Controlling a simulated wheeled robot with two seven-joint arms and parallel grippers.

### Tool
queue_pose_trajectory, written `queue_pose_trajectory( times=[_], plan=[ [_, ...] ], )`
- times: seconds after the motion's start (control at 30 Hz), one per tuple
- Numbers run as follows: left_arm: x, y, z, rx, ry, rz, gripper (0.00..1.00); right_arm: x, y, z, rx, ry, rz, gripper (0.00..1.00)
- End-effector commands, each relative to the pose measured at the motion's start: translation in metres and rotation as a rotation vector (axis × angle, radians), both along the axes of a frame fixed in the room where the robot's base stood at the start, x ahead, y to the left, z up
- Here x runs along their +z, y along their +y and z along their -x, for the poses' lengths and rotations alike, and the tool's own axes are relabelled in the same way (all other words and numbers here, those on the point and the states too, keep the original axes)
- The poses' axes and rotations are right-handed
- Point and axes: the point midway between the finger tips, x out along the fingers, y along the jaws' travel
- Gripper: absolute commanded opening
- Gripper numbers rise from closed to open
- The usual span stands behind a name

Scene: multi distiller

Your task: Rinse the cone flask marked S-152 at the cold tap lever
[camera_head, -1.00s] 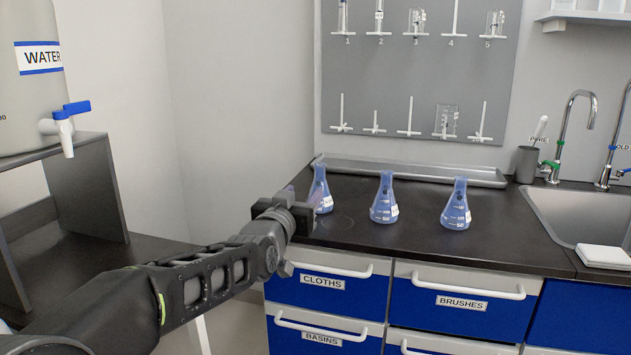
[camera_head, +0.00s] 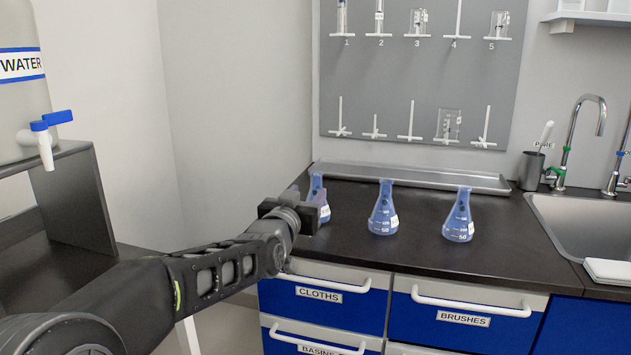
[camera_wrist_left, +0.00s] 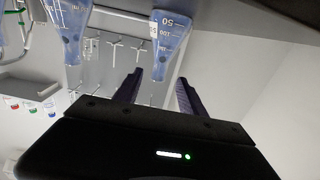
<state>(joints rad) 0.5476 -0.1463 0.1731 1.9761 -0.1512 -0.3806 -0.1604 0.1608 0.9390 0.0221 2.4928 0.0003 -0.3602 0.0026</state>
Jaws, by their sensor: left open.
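Three blue-tinted cone flasks stand on the dark counter: a left one (camera_head: 316,184), a middle one (camera_head: 383,212) and a right one (camera_head: 458,218). Their white labels are too small to read, so I cannot tell which is S-152. My left gripper (camera_head: 308,203) is open at the left flask and hides part of it. The upside-down left wrist view shows a flask (camera_wrist_left: 170,38) beyond the open fingers (camera_wrist_left: 159,80), and another flask (camera_wrist_left: 68,35) beside it. The cold tap (camera_head: 614,180) is partly cut off at the right edge. My right gripper is out of view.
The sink (camera_head: 545,212) is at the right, with the PURE tap (camera_head: 562,165) behind it. A metal tray (camera_head: 420,176) lies along the wall behind the flasks. A pegboard (camera_head: 420,80) hangs above. A water container (camera_head: 22,110) stands on a shelf at left.

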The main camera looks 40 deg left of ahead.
Motion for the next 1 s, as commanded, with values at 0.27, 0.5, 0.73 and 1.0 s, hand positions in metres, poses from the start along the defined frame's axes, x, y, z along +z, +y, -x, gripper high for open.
queue_pose_trajectory(
  times=[0.27,0.5,0.73,1.0],
  plan=[
    [0.003,0.011,-0.033,-0.001,0.003,0.003,0.48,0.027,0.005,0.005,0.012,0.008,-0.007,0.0],
    [0.0,0.021,-0.061,-0.001,0.0,0.001,0.48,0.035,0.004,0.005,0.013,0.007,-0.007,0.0],
    [0.0,0.026,-0.077,-0.001,0.0,0.001,0.48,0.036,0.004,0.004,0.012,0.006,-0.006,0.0],
    [0.0,0.028,-0.08,0.0,0.001,0.001,0.48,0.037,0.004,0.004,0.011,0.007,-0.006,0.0]
  ],
)
